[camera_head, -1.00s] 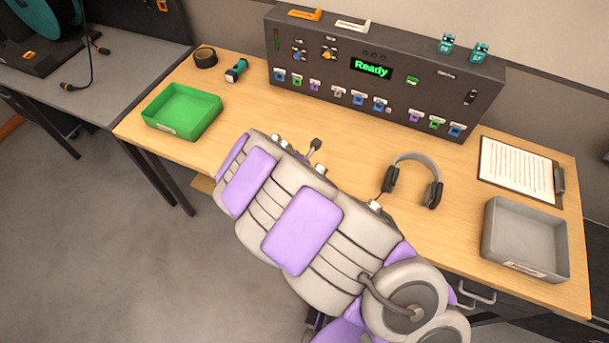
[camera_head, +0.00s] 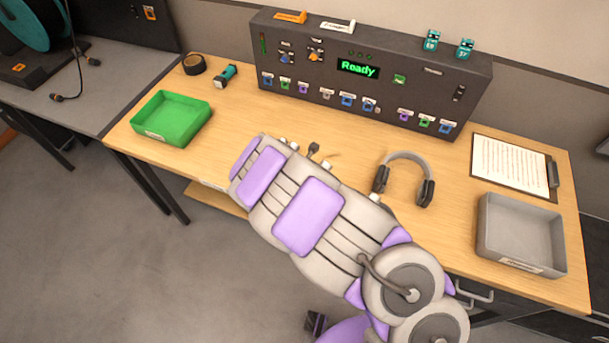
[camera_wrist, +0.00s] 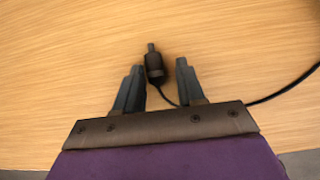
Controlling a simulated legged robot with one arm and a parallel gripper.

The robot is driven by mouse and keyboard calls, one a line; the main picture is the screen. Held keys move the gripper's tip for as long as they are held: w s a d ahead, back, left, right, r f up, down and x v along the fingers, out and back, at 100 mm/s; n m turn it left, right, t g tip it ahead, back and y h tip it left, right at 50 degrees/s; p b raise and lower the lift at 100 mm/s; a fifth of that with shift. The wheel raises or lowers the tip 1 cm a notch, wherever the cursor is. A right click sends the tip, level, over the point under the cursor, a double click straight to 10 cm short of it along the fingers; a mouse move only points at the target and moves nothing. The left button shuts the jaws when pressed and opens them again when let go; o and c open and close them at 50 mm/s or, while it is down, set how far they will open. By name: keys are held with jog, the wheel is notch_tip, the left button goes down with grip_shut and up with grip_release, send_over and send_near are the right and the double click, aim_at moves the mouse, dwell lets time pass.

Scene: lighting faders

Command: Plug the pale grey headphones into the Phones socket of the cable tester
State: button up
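The pale grey headphones (camera_head: 405,178) lie on the wooden bench, right of my arm in the head view. In the wrist view a dark plug (camera_wrist: 154,66) lies on the wood with its tip pointing up in the picture. A black cable (camera_wrist: 285,90) runs from the plug's rear towards the right edge. My gripper (camera_wrist: 162,78) is open, one finger on each side of the plug, with gaps showing; I cannot tell its height above the wood. The cable tester (camera_head: 365,80) stands at the back of the bench, its screen reading "Ready". Its socket labels are too small to read.
A green tray (camera_head: 172,117) sits at the left, with a tape roll (camera_head: 195,65) and a small teal-and-black tool (camera_head: 225,75) behind it. A grey tray (camera_head: 520,232) and a clipboard (camera_head: 510,165) are at the right. The wood before the tester is mostly clear.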

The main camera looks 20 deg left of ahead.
jog(key=shift+a+f, duration=0.1)
jog(key=shift+a, duration=0.45)
grip_shut()
jog(key=shift+d, duration=0.15)
jog(key=shift+d+r+p, duration=0.1)
jog(key=shift+r+p, duration=0.4)
jog(key=shift+p, duration=0.05)
notch_tip(320, 180, up, 4)
jog(key=p, duration=0.4)
jog(key=shift+r, duration=0.1)
